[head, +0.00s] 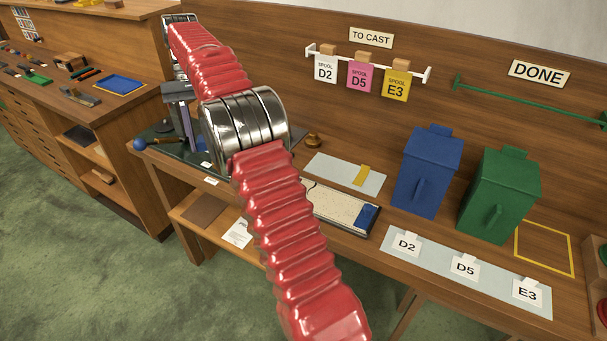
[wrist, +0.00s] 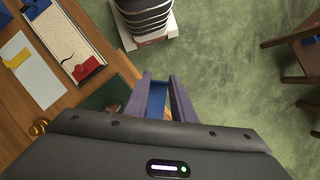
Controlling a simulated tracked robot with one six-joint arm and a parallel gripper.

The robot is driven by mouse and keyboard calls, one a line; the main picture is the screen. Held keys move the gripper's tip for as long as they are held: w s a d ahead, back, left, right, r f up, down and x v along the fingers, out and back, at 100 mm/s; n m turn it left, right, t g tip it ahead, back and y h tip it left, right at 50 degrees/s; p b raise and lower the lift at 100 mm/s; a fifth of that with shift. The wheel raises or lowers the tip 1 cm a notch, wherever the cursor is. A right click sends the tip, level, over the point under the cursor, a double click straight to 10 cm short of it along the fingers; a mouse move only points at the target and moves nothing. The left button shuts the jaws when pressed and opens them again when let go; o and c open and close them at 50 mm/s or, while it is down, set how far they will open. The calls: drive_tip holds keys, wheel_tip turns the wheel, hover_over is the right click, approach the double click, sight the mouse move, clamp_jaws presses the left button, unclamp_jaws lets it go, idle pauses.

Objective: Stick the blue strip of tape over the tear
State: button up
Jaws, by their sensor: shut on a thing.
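My gripper (wrist: 160,80) has two purple fingers, shut on a blue strip (wrist: 158,100) that shows between them in the wrist view. In the head view, my gripper is partly hidden behind my red arm, over the left end of the bench. A cream pad (head: 337,208) in a dark frame lies on the bench, with a blue piece (head: 366,215) at its right end. The pad also shows in the wrist view (wrist: 66,45), apart from my gripper, with a dark line and a red piece (wrist: 86,69) near one end. I cannot tell whether that line is the tear.
A pale card (head: 335,172) with a yellow strip (head: 362,175) lies behind the pad. Blue (head: 427,172) and green (head: 498,195) boxes stand to the right. A label strip (head: 440,262) lies along the front edge. A chair (wrist: 303,50) stands on the floor.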

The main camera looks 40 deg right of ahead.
drive_tip(key=s+d+f+m+y, duration=0.1)
drive_tip(key=s+d+m, duration=0.1)
drive_tip(key=s+d, duration=0.35)
drive_tip(key=s+d+f+m+y, duration=0.1)
drive_tip(key=s+d+m, duration=0.15)
drive_tip(key=d, duration=0.65)
drive_tip(key=m+t, duration=0.2)
drive_tip(key=m, duration=0.2)
hover_over(326, 203)
drive_tip(key=w+a, duration=0.3)
drive_tip(key=w, duration=0.2)
wheel_tip(326, 203, down, 10)
drive_tip(key=shift+w+d+r, duration=0.15)
drive_tip(key=shift+r, duration=0.1)
drive_tip(key=shift+f+m+t, duration=0.15)
drive_tip(key=shift+m+t, duration=0.1)
drive_tip(key=shift+t, duration=0.05)
drive_tip(key=shift+w, duration=0.1)
drive_tip(key=shift+f, duration=0.3)
drive_tip(key=shift+w+f, duration=0.15)
drive_tip(key=shift+f, duration=1.9)
drive_tip(key=shift+f, duration=0.6)
